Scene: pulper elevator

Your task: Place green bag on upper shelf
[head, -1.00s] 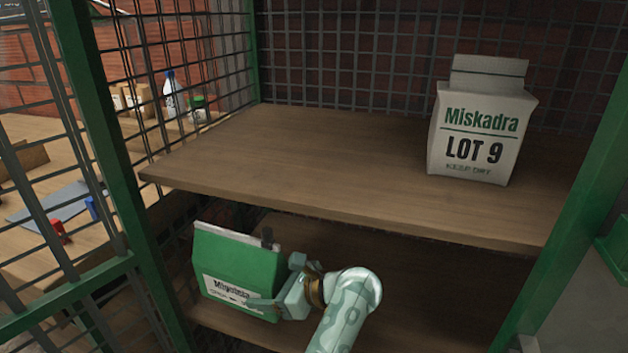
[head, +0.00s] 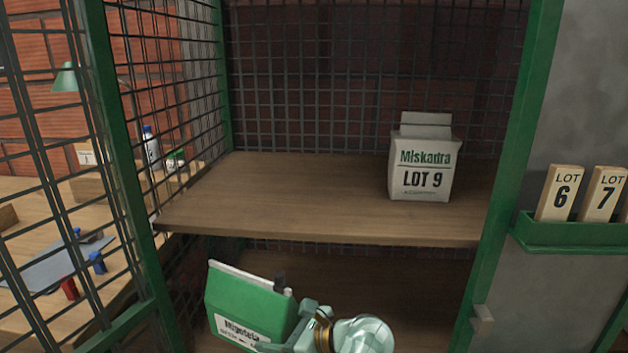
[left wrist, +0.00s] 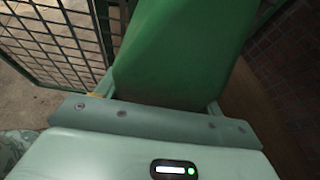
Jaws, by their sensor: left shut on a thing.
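The green bag (head: 250,305) with a white label is at the lower left of the cage, tilted, in front of the lower shelf and below the upper shelf's front edge. My left gripper (head: 284,312) is shut on the green bag at its right side. In the left wrist view the green bag (left wrist: 180,50) fills the space between the fingers. The upper shelf (head: 290,200) is a brown wooden board with its left and middle parts bare. My right gripper is not in view.
A white Miskadra LOT 9 bag (head: 421,165) stands upright on the upper shelf's right part. Green posts (head: 507,150) and wire mesh walls (head: 350,80) frame the shelves. A green rack (head: 570,235) with lot blocks hangs at the right. A wooden table (head: 110,240) lies outside, left.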

